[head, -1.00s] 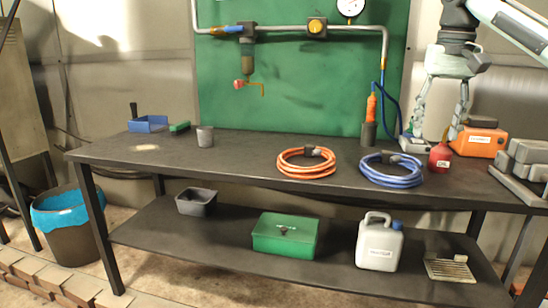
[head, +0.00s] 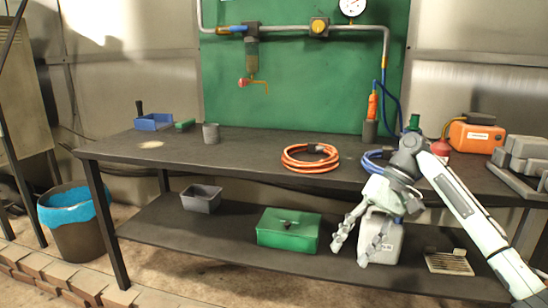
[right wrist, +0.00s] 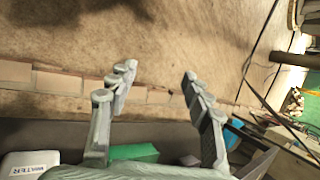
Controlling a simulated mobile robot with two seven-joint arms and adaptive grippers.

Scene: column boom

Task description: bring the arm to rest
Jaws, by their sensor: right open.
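My right gripper (head: 350,246) is open and empty in the head view. It hangs in front of the bench, and its fingers overlap the white canister (head: 384,243) on the lower shelf in the picture; I cannot tell the exact gap. In the right wrist view the two fingers of the gripper (right wrist: 158,82) are spread apart with nothing between them. They point over the floor and the brick edging. My right arm (head: 462,205) comes in from the right and hides most of the blue hose coil (head: 373,161). My left gripper is not in view.
The workbench (head: 235,155) carries an orange hose coil (head: 310,158), a grey cup (head: 211,133) and an orange case (head: 476,137). The lower shelf holds a green box (head: 288,231) and a grey bin (head: 201,198). A blue-lined bucket (head: 75,230) stands at left.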

